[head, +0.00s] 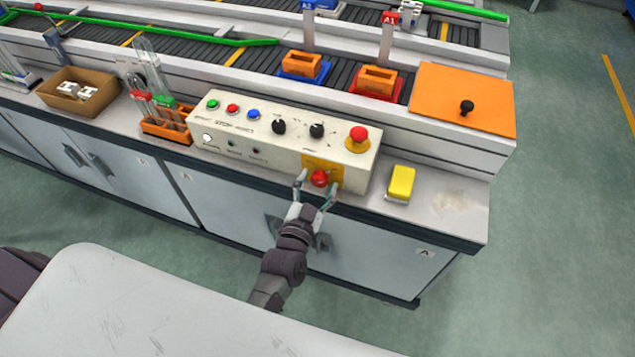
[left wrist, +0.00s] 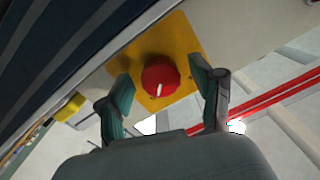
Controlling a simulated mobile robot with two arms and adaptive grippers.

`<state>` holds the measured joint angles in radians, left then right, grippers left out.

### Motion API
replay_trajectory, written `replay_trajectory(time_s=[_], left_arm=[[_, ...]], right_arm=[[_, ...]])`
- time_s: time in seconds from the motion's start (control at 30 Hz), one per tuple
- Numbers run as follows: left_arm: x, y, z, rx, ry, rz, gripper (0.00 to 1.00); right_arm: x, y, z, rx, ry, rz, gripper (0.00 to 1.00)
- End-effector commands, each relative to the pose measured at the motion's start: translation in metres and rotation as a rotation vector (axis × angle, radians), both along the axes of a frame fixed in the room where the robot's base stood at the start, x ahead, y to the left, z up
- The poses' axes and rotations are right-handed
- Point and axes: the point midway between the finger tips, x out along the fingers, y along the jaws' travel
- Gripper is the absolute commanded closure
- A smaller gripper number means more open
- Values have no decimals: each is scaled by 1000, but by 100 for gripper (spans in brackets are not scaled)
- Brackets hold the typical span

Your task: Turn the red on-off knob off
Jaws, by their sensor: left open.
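The red on-off knob (head: 319,179) sits on a yellow plate (head: 334,168) on the front of the white control box (head: 282,149). In the left wrist view the knob (left wrist: 160,77) is round with a white mark, and the yellow plate (left wrist: 191,40) lies behind it. My left gripper (head: 315,184) is open at the knob, with one finger on each side. In the left wrist view my left gripper (left wrist: 161,98) has its fingers spread around the knob, with visible gaps on both sides. My right gripper is not in view.
The box top carries a red mushroom button (head: 359,133), black knobs (head: 317,131) and coloured buttons. A yellow block (head: 401,181) lies right of the box. An orange rack (head: 167,128) with tubes stands left of it. A conveyor runs behind.

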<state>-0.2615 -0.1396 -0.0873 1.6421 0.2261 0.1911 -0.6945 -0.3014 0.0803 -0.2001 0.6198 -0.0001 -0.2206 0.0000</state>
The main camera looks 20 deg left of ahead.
Motion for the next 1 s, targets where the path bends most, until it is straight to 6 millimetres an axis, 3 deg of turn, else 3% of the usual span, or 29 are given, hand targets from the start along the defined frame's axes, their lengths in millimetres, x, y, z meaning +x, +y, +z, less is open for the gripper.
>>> replay_trajectory(time_s=[0.27,0.63,1.0], left_arm=[[2,0,0,-1,0,0,34],[2,0,0,-1,0,0,92],[2,0,1,-60,0,0,94]], right_arm=[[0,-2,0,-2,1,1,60],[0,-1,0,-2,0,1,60],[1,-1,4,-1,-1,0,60]])
